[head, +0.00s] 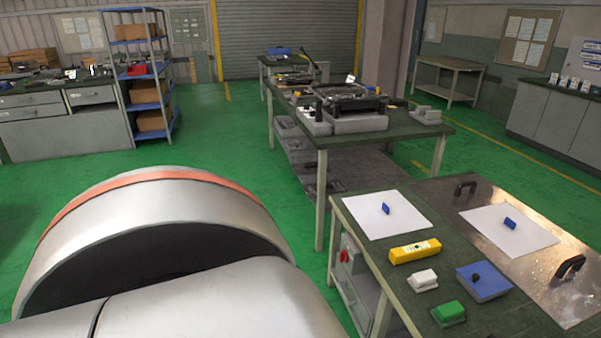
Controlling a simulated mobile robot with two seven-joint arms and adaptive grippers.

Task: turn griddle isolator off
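A grey box with a red knob (344,256) is mounted below the top of the near workbench, at its left end. It looks like an isolator switch; I cannot tell the knob's setting from here. A shiny metal plate (535,275) with black handles, which looks like the griddle, lies on the right of the same bench. A large silver link of my own arm with an orange band fills the lower left. Neither of my grippers shows.
The near workbench (392,243) carries white sheets with blue pieces, a yellow level (415,251), a white block (422,280), a green block (448,313) and a blue box (484,281). A second workbench (408,134) stands behind. Green floor is clear left of the benches.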

